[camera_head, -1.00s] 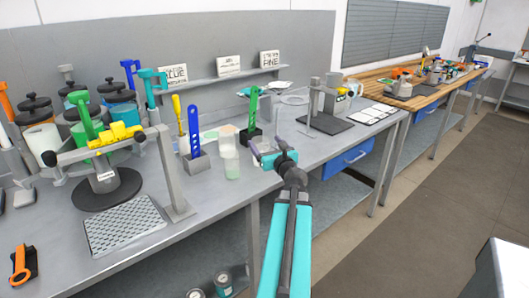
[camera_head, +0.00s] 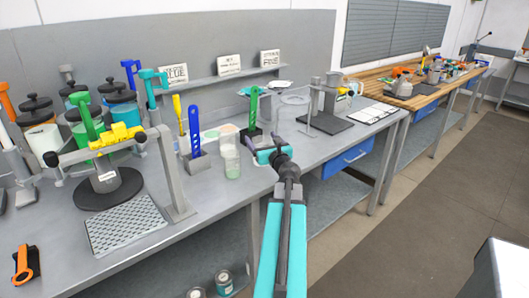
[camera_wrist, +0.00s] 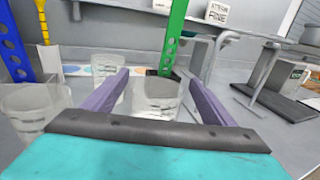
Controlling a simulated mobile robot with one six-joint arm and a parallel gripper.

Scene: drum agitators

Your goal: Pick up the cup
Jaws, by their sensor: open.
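A clear, ribbed cup (camera_wrist: 155,98) stands on the grey bench between my gripper's two purple fingers in the wrist view. The fingers reach along both sides of it, and the dark bar of my gripper hides its lower part. A second clear cup (camera_wrist: 38,105) stands outside the left finger. In the head view a clear cup (camera_head: 231,165) shows left of my gripper; the one between the fingers is hard to make out there. My gripper (camera_head: 262,150) is open, low over the bench's front part, with nothing clamped.
A green perforated strip (camera_head: 253,112) in a dark base stands just behind the cup. A blue perforated strip (camera_head: 194,130) stands to the left. A ring stand (camera_head: 295,100) and a dark-based device (camera_head: 325,124) are to the right. Lidded jars crowd the far left.

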